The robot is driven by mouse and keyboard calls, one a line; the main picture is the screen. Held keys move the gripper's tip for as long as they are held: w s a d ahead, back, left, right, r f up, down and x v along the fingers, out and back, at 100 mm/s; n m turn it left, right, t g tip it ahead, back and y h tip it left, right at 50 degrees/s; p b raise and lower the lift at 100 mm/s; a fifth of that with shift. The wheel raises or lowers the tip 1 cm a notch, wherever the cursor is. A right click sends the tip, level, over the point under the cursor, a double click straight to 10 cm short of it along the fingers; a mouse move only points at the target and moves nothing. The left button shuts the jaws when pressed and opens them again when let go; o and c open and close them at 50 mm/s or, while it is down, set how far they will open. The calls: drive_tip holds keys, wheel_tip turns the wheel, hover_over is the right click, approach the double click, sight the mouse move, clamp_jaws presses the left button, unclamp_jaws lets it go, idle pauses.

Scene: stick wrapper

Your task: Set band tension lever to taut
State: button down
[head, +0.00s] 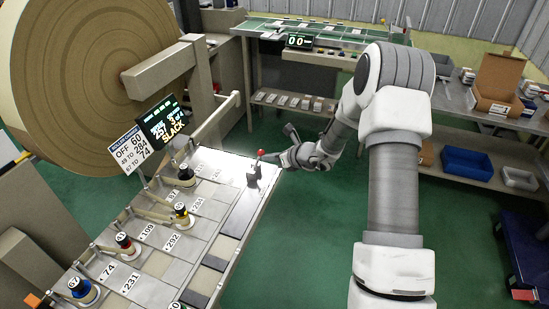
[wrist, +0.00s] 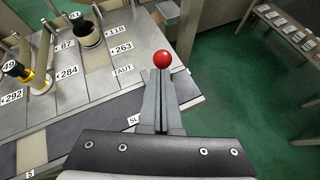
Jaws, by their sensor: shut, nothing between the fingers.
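The band tension lever has a red ball knob (head: 260,153) above a dark base at the far right end of the bench. In the wrist view the red knob (wrist: 162,59) sits just beyond my fingertips, and the fingers hide the lever's shaft. A TAUT label (wrist: 123,70) lies farther along the bench, and a partly hidden label starting "SL" (wrist: 134,119) is nearer me. The display (head: 165,124) reads SLACK. My gripper (head: 282,160) is shut and empty, right of the knob; it also shows in the wrist view (wrist: 158,74). Contact with the lever cannot be told.
The bench top (head: 222,165) carries numbered plates and several colored spools on the left. A large tan roll (head: 85,80) stands behind. A shelf (head: 295,101) and a blue bin (head: 467,163) are farther back. Green floor is open right of the bench.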

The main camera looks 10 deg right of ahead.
drive_tip(key=shift+w+a+r+g+h+p, duration=0.3)
drive_tip(key=shift+a+r+g+h+p, duration=0.1)
drive_tip(key=shift+a+r+p, duration=0.25)
drive_tip(key=w+a+g+h+p, duration=0.1)
drive_tip(key=w+a+h+p, duration=0.1)
drive_tip(key=w+a, duration=0.3)
drive_tip(key=shift+a+n+g+p, duration=0.35)
drive_tip(key=shift+a+p, duration=0.45)
drive_tip(key=shift+a, duration=0.65)
drive_tip(key=shift+w+a+r, duration=0.1)
